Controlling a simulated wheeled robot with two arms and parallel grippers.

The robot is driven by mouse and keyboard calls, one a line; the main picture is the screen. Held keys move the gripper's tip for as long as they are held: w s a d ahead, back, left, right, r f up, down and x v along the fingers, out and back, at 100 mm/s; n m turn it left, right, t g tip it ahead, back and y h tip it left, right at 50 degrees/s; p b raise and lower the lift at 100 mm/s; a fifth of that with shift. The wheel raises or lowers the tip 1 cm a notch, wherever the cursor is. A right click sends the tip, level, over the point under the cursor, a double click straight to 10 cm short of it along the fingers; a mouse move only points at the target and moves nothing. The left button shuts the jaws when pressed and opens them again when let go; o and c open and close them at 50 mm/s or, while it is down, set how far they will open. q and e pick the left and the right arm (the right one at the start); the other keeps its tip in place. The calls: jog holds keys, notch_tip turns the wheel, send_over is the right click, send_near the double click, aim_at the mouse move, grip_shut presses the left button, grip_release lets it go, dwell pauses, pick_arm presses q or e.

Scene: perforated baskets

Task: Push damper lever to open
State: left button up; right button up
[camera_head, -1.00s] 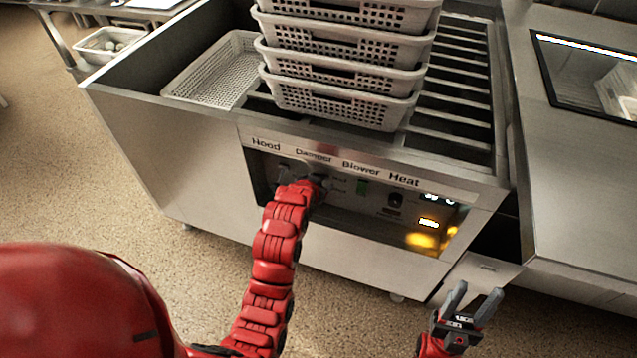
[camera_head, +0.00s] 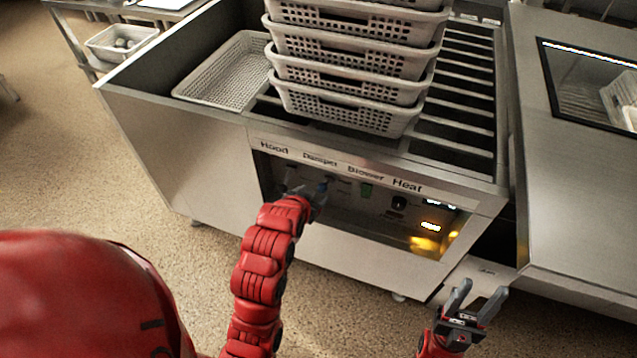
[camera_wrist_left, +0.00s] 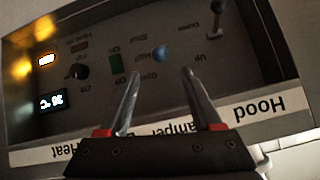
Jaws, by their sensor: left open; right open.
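The blue-tipped damper lever (camera_head: 323,186) is on the recessed control panel under the "Damper" label (camera_head: 320,160). My left gripper (camera_wrist_left: 161,76) is open and empty in front of the panel. In the left wrist view, which is upside down, the blue lever tip (camera_wrist_left: 160,53) shows between and just beyond its fingertips. I cannot tell whether they touch it. In the head view my left wrist partly hides the panel around the lever. My right gripper (camera_head: 480,292) is open and empty at the lower right, away from the panel.
The hood lever (camera_wrist_left: 217,8) stands beside the damper lever. A green blower switch (camera_head: 366,190) and a black heat knob (camera_head: 398,203) are on the other side. Stacked perforated baskets (camera_head: 345,112) and a flat one (camera_head: 225,70) sit on the metal station.

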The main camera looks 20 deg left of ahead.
pick_arm(q)
jog(key=p+v, duration=0.5)
jog(key=p, duration=0.1)
jog(key=shift+r, duration=0.1)
dwell(0.5)
